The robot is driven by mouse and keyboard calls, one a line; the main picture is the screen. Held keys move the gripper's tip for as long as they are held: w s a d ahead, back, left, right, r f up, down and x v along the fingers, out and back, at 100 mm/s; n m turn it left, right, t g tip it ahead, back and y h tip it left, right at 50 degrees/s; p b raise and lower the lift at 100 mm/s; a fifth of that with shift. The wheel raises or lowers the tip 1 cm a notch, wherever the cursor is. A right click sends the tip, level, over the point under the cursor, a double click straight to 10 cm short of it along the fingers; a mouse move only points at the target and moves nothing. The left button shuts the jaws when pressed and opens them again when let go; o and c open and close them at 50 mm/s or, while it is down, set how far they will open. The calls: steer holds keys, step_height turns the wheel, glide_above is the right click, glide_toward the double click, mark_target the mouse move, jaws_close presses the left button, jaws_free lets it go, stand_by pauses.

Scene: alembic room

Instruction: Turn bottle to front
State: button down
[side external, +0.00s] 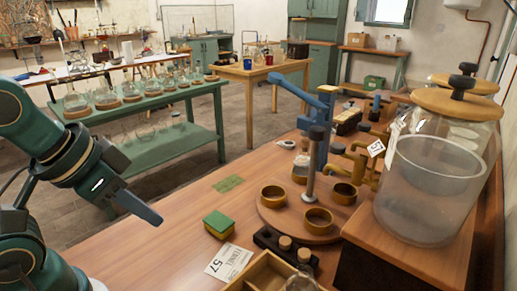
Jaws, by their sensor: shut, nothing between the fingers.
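A round wooden turntable (264,212) stands on the bench, with a grey centre post topped by a dark knob. Several brass cups sit around it; the front cup (318,221) and the left cup (273,196) look empty. A small pale, glassy thing (302,160), perhaps the bottle, shows at the far cup, behind the post as seen from here; it is too small to make out clearly. My gripper (150,214) is at the left, shut and empty, over the bench's left edge and well apart from the turntable.
A large glass jar (430,190) stands right. Bench left of the sponge is clear.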

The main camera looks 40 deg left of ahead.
steer(key=c, duration=1.1)
jaws_free()
steer(key=o, duration=0.7)
steer(key=w+r+t, duration=0.2)
steer(key=w, duration=0.1)
steer(key=shift+r, duration=0.15)
step_height(320, 180, up, 10)
steer(key=m+t+h, duration=0.2)
steer(key=t+h, duration=0.1)
steer(key=t, duration=0.9)
glide_above(311, 133)
steer(key=a+r+v, duration=0.1)
steer(key=v, duration=0.5)
steer(key=w+f, duration=0.1)
steer(key=f, duration=0.2)
steer(key=d+f+g, duration=0.1)
steer(key=f, duration=0.2)
steer(key=w+f+g, duration=0.1)
steer(key=f, duration=0.3)
steer(key=shift+w+d, duration=0.2)
steer(key=shift+w, duration=0.15)
steer(key=shift+w+f, duration=0.15)
steer(key=shift+w+d, duration=0.25)
steer(key=shift+w, duration=0.9)
steer(key=shift+w+d, duration=0.25)
steer(key=shift+w, duration=0.9)
